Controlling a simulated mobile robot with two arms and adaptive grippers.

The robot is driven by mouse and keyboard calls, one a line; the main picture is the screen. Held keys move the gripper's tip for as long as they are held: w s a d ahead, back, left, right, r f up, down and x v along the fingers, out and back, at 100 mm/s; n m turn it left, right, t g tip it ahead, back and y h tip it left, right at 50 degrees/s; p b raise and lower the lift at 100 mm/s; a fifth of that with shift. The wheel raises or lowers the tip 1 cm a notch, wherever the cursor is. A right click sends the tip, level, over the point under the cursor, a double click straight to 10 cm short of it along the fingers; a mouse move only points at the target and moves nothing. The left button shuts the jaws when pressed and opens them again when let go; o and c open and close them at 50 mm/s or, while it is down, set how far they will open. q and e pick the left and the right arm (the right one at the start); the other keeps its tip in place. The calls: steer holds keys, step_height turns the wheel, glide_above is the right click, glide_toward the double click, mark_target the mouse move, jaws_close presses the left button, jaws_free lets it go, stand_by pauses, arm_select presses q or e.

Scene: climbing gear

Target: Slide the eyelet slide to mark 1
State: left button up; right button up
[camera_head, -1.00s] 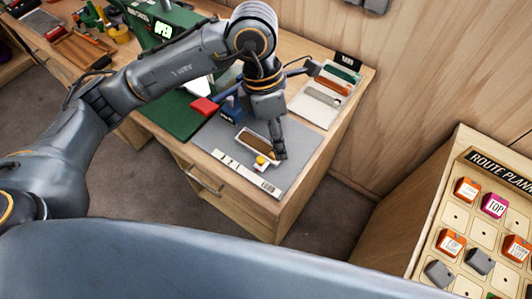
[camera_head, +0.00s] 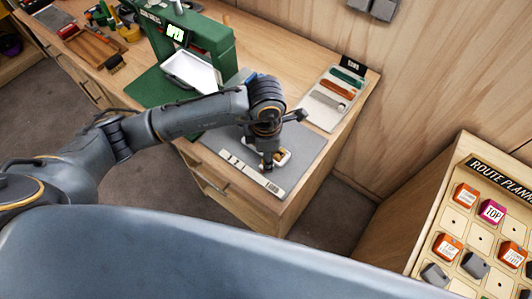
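My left gripper (camera_head: 267,162) points down over the grey mat (camera_head: 306,150) on the desk, just behind the pale marked strip (camera_head: 250,174). Its fingers are small and dark here, and I cannot tell whether they are open or shut. A white-rimmed piece with orange-brown parts (camera_head: 284,156) shows beside the fingers, mostly covered by my gripper. I cannot make out whether this is the eyelet slide, or whether the fingers touch it. The numbers on the strip are too small to read. My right gripper is not in view.
A green press (camera_head: 200,32) with a lit sign and a white panel stands behind my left arm. A pale tray (camera_head: 333,98) with coloured strips lies at the desk's right end. A route board (camera_head: 480,225) stands at the right. The mat's right part is clear.

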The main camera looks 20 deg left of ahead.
arm_select(q)
steer(key=shift+f, duration=0.65)
jaws_close()
steer(key=a, duration=0.1)
steer(key=w+a+b, duration=0.1)
steer(key=a, duration=0.1)
steer(key=a+b, duration=0.1)
steer(key=shift+w+a, duration=0.4)
steer(key=shift+d, duration=0.1)
jaws_free()
